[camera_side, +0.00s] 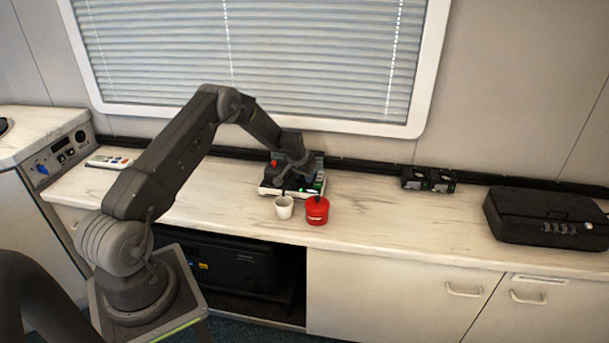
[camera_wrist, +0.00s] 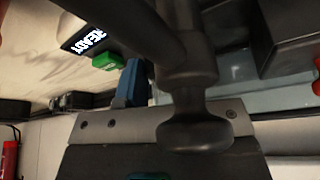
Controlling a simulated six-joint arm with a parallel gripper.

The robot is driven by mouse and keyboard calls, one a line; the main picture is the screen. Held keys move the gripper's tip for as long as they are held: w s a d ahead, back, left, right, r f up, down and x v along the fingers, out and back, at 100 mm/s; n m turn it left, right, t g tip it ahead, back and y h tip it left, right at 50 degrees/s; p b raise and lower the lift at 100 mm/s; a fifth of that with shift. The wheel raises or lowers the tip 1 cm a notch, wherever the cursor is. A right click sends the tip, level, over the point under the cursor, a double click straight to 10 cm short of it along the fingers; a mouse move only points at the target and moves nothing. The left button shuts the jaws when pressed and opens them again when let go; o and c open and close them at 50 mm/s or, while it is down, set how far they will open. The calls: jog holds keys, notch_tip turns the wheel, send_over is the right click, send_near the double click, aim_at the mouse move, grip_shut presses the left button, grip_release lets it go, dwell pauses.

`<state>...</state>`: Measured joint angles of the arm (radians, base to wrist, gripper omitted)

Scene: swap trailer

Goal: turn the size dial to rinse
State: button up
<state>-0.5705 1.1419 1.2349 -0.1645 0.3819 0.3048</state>
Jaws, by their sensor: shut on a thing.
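A small dark machine (camera_side: 267,189) with a pale front edge, a red knob and a green-lit panel stands at the back of the counter. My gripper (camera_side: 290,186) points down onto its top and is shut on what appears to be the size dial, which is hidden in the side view. Dark shapes fill the middle of that view. No rinse mark is readable, and I cannot tell the dial's setting.
A white cup (camera_side: 284,208) and a red canister (camera_side: 317,211) stand close in front of the machine. A remote-like panel (camera_side: 110,161) lies to the left. Two small black boxes (camera_side: 428,180) and a black lockbox (camera_side: 548,218) stand right. The counter between is mostly clear.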

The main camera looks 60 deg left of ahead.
aim_at(300, 186)
jog(key=o, duration=0.9)
jog(key=shift+v, duration=4.05)
